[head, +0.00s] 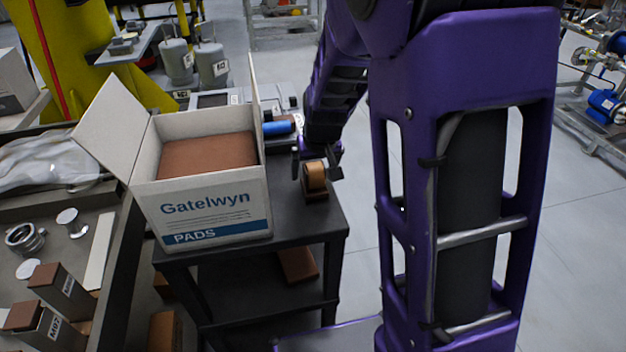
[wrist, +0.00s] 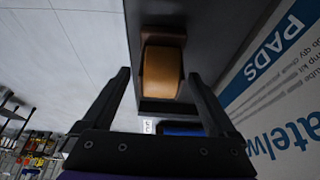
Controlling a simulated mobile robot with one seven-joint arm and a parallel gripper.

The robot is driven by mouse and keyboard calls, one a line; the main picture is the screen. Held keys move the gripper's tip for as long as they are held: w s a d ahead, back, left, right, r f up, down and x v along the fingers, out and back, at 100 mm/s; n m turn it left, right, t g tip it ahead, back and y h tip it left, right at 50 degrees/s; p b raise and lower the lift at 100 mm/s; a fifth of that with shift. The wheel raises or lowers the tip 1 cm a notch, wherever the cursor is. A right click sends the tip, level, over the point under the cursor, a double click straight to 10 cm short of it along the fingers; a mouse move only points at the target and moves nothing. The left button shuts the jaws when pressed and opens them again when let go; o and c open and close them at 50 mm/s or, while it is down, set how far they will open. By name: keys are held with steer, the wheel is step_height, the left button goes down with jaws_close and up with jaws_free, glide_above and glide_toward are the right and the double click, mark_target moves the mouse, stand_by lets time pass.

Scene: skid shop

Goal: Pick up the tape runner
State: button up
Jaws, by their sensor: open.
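The tape runner (head: 316,177), an orange-brown roll on a darker brown base, stands on the dark cart top near its right edge. In the wrist view the tape runner (wrist: 161,72) lies beyond and between my fingers, near the cart's edge. My gripper (head: 317,165) is open just above and behind it in the head view. In the wrist view my gripper (wrist: 160,85) has its two dark fingers spread on either side of the roll. I cannot tell whether either finger touches it.
An open white carton (head: 215,212) marked Gatelwyn PADS stands on the cart (head: 295,232), left of the tape runner. A blue roll (head: 279,128) lies behind the carton. A workbench (head: 118,235) with parts stands at the left. Bare floor (head: 350,225) shows right of the cart.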

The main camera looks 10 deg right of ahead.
mark_target(314, 166)
steer(key=shift+c, duration=0.3)
steer(key=shift+s, duration=0.1)
jaws_close()
step_height(314, 166, up, 10)
steer(key=shift+r+p, duration=0.1)
steer(key=shift+p, duration=1)
